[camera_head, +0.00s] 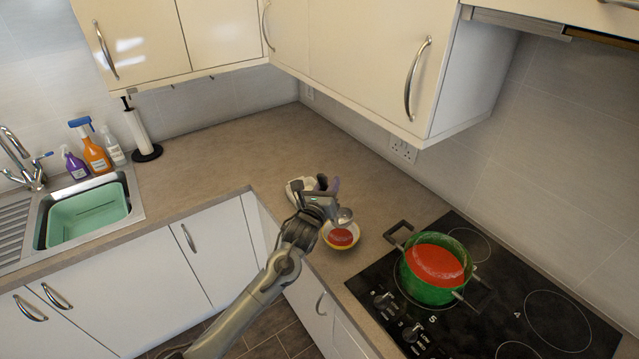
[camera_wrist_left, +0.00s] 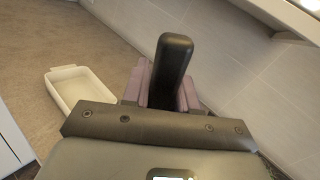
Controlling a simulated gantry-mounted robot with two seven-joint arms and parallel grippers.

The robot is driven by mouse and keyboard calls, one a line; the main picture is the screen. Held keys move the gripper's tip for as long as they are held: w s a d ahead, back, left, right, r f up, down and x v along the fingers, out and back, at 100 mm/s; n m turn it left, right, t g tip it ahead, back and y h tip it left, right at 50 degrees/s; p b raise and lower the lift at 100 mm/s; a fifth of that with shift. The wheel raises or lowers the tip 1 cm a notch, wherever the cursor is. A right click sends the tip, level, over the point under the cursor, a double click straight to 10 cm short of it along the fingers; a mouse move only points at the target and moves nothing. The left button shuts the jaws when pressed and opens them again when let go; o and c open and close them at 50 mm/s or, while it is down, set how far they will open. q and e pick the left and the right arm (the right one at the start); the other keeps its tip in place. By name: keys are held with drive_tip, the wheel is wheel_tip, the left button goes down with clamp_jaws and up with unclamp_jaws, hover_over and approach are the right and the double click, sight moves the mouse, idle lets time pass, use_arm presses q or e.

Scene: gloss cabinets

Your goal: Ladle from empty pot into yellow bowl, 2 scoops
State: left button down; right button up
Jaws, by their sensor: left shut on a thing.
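My left gripper (camera_head: 329,192) is over the counter, shut on the black handle of the ladle (camera_wrist_left: 172,60). In the head view the ladle's grey scoop (camera_head: 344,215) hangs over the far edge of the yellow bowl (camera_head: 329,243). Whether it touches the bowl, and what is in the scoop, I cannot tell. The bowl stands on the counter with red food in it. The green pot (camera_head: 430,292) stands on the hob to the right, and red food shows inside, so it is not empty. My right gripper is not in view.
A white tray (camera_head: 296,190) lies just behind my left gripper and also shows in the left wrist view (camera_wrist_left: 62,98). The black hob (camera_head: 530,300) is at the right. The sink (camera_head: 88,212) and spray bottles (camera_head: 93,150) are at the left. A wall cabinet (camera_head: 370,60) overhangs the back counter.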

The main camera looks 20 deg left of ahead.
use_arm(q)
drive_tip(key=shift+d+r+m+p, duration=1.5)
drive_tip(key=shift+d+r+p, duration=0.15)
drive_tip(key=shift+d+r, duration=0.25)
